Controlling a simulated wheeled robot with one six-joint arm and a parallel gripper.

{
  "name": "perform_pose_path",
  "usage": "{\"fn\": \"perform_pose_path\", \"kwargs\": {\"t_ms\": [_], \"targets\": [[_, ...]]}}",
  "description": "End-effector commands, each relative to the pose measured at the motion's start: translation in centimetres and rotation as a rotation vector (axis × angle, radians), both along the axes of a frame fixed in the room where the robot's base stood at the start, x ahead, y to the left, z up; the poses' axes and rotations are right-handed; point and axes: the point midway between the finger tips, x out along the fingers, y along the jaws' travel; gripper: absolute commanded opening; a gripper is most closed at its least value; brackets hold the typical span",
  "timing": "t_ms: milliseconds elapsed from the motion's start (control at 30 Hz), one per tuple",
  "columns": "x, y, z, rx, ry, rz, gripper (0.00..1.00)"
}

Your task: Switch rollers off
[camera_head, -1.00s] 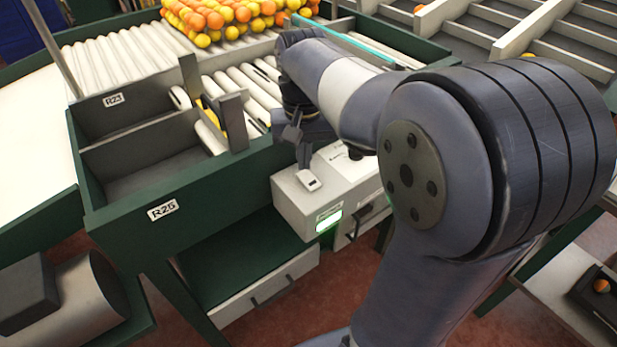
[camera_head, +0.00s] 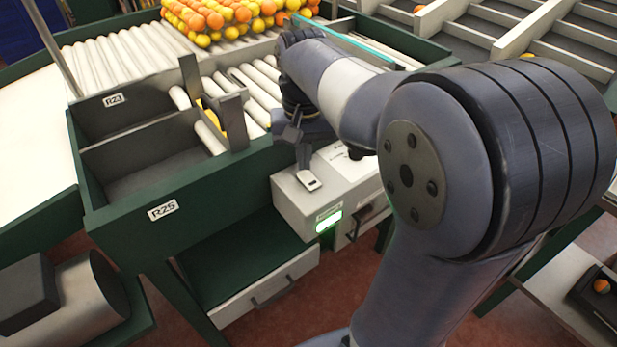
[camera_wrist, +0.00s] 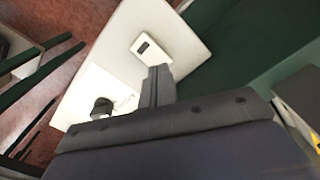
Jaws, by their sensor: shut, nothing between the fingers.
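The grey control box (camera_head: 290,203) is fixed to the front of the green roller table. On its top is a small white rocker switch (camera_head: 309,181) with a dark part; it also shows in the wrist view (camera_wrist: 144,45). A lit green panel (camera_head: 328,221) glows on the box's front. My gripper (camera_head: 303,163) points down just behind the switch; in the wrist view its shut, empty fingers (camera_wrist: 160,72) end close beside the switch plate. I cannot tell whether they touch it. The rollers (camera_head: 245,90) lie behind, partly hidden by my arm.
Oranges and yellow fruit (camera_head: 235,18) are heaped at the far end of the rollers. Dividers labelled R23 and R25 (camera_head: 163,210) stand left of the box. An open drawer (camera_head: 265,285) is below. Sloped grey chutes (camera_head: 520,30) are at the back right.

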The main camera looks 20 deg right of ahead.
Motion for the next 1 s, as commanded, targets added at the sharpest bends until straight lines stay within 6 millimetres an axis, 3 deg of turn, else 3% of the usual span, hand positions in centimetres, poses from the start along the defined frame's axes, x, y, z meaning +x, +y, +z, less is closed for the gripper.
{"fn": "perform_pose_path", "kwargs": {"t_ms": [1000], "targets": [[-0.01, 0.0, -0.94, 0.0, 0.001, 0.0, 0.0]]}}
